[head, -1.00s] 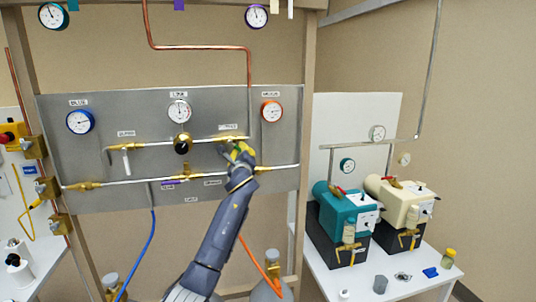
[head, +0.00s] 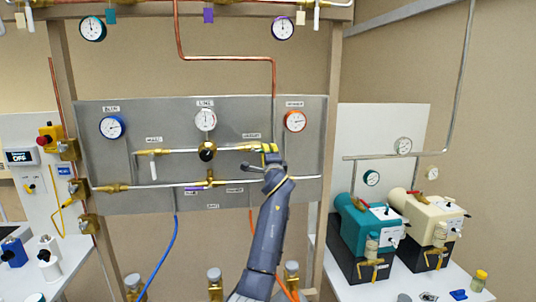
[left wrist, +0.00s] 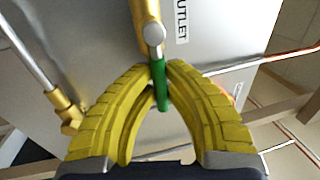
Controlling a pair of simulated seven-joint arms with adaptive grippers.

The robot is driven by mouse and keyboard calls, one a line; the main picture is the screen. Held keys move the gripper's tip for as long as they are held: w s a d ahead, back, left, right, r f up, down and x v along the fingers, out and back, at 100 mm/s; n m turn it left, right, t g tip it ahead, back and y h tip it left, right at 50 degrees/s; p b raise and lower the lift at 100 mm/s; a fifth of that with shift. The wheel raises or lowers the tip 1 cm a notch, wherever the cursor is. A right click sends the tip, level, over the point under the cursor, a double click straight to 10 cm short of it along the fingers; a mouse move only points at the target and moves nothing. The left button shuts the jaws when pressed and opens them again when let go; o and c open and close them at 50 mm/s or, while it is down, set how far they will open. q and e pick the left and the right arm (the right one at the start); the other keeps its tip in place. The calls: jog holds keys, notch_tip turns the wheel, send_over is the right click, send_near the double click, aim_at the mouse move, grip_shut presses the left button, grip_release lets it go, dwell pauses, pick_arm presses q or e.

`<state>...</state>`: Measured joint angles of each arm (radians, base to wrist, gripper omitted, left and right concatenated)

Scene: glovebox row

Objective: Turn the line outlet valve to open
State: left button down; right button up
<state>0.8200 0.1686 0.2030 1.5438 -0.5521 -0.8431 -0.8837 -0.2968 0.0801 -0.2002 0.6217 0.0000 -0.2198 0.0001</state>
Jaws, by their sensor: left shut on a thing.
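The line outlet valve is a brass body (left wrist: 146,12) on the upper pipe, next to the OUTLET label (left wrist: 183,20); in the head view its label (head: 251,135) sits above the pipe. Its green lever (left wrist: 160,76) runs from the pivot down between my left fingers, roughly in line with the brass body. My left gripper (left wrist: 162,82) has its yellow fingertips closed around the lever. In the head view my left gripper (head: 270,157) covers the pipe's right end and hides the lever. My right gripper is not in view.
A black round regulator knob (head: 207,151) is left of the outlet valve. The white-handled valve (head: 153,166) is further left, its handle pointing down. A lower pipe (head: 150,186) crosses the grey panel (head: 110,165). Teal (head: 362,225) and cream (head: 424,218) pumps stand right.

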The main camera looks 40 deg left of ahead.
pick_arm(q)
jog(key=shift+r+n, duration=0.1)
jog(key=shift+n, duration=0.2)
jog(key=c, duration=1.4)
grip_release()
jog(key=shift+c, duration=0.2)
jog(key=v, duration=1.2)
